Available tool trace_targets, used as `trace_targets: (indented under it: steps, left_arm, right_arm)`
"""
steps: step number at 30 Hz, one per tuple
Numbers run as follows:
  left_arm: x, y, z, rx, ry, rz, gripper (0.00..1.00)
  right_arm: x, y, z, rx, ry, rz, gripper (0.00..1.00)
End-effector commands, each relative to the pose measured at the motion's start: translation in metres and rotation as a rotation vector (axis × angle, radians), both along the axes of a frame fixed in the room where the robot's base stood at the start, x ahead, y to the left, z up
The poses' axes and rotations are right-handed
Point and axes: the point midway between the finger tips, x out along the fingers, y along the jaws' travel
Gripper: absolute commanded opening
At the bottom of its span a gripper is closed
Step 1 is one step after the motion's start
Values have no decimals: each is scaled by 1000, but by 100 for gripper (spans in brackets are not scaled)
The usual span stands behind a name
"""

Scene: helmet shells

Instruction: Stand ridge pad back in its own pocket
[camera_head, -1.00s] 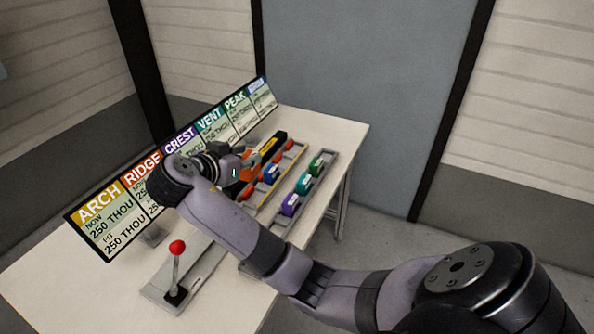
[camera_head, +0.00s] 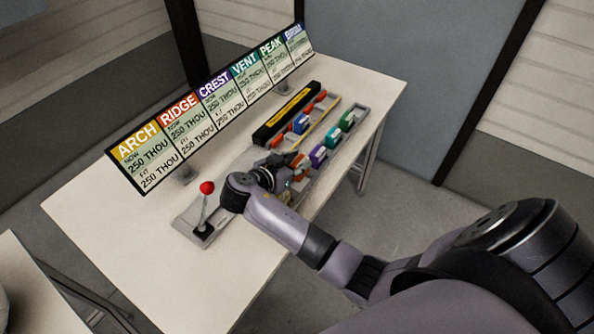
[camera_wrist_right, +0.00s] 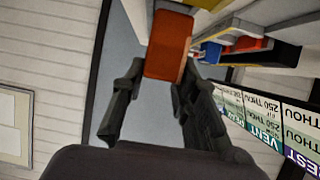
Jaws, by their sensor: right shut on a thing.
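My right gripper (camera_wrist_right: 155,98) is shut on an orange-red block, the ridge pad (camera_wrist_right: 168,45), which sticks out beyond the fingertips in the right wrist view. In the head view my right gripper (camera_head: 292,176) is low over the table by the near end of the pad trays, and my own wrist partly hides it. A grey tray (camera_head: 361,108) holds a purple pad (camera_head: 317,156), a teal pad (camera_head: 333,139) and a green pad (camera_head: 347,121). The ridge pad's own pocket cannot be made out. My left gripper is not in view.
A rack beside the tray holds a blue pad (camera_head: 301,123) and red pieces. A black bar with a yellow top (camera_head: 287,112) lies behind it. A lever with a red knob (camera_head: 207,188) stands left of my wrist. A sign board (camera_head: 216,108) runs along the back edge.

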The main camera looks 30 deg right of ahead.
Motion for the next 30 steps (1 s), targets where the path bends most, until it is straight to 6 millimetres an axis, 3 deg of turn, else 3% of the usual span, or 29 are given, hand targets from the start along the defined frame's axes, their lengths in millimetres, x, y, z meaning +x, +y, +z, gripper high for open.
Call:
trace_targets:
  steps: [10, 23, 24, 30]
  left_arm:
    - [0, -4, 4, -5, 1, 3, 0]
    - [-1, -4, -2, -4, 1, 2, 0]
    - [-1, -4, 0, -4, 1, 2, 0]
    - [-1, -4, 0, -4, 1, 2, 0]
  right_arm:
    - [0, 0, -39, 0, 2, 0, 0]
    - [0, 0, -48, 1, 0, 0, 0]
    - [0, 0, -45, 1, 0, 0, 30]
    - [0, 0, -45, 1, 0, 0, 43]
